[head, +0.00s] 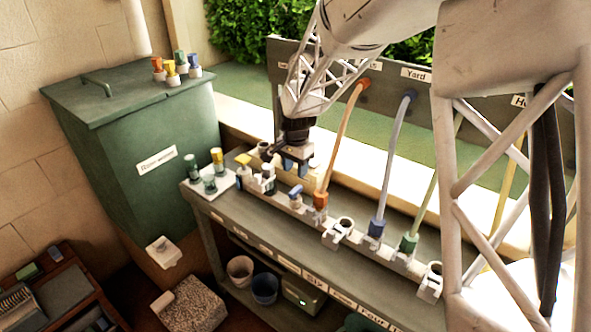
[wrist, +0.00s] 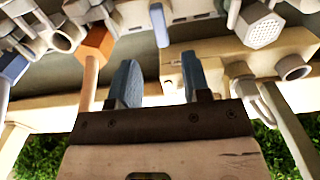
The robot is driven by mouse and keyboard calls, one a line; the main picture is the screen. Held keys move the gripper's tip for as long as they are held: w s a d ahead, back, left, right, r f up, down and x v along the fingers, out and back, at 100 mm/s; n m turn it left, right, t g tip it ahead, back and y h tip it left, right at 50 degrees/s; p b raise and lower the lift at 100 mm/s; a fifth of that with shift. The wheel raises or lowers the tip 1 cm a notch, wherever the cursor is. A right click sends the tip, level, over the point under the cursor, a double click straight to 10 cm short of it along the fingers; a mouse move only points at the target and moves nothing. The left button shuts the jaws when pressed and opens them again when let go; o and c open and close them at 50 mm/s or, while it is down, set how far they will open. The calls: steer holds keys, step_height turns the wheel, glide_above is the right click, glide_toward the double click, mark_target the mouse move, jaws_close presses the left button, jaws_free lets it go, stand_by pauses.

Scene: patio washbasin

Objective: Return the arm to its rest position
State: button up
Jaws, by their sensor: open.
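My gripper (head: 294,166) hangs low over the back of the grey bench, pointing down beside a pale wooden block. Its two blue fingers are apart. In the wrist view, my gripper (wrist: 158,66) shows the same gap with nothing held between the fingers. A blue-handled valve (head: 296,192) stands on the rail just in front of it in the head view. The same blue handle (wrist: 159,25) lies beyond the gap in the wrist view, apart from both fingers.
An orange hose connector (head: 320,199) with its hose stands close to the right of my gripper. More hoses rise to the labelled backboard (head: 418,90). A green rainwater tank (head: 150,150) stands at left. A white tray (head: 212,187) holds small fittings.

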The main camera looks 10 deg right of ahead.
steer(key=s+d+r+n+t, duration=0.1)
steer(key=s+r, duration=0.4)
steer(key=s, duration=0.7)
steer(key=s+d+r+n, duration=0.4)
steer(key=s+r+n, duration=0.1)
steer(key=s, duration=0.8)
steer(key=s+d+r+n+t, duration=0.1)
steer(key=s+r, duration=0.4)
steer(key=s, duration=0.7)
steer(key=shift+s+d+n+t, duration=0.35)
steer(key=shift+d+n, duration=0.4)
steer(key=shift+n, duration=0.25)
steer(key=shift+c, duration=0.2)
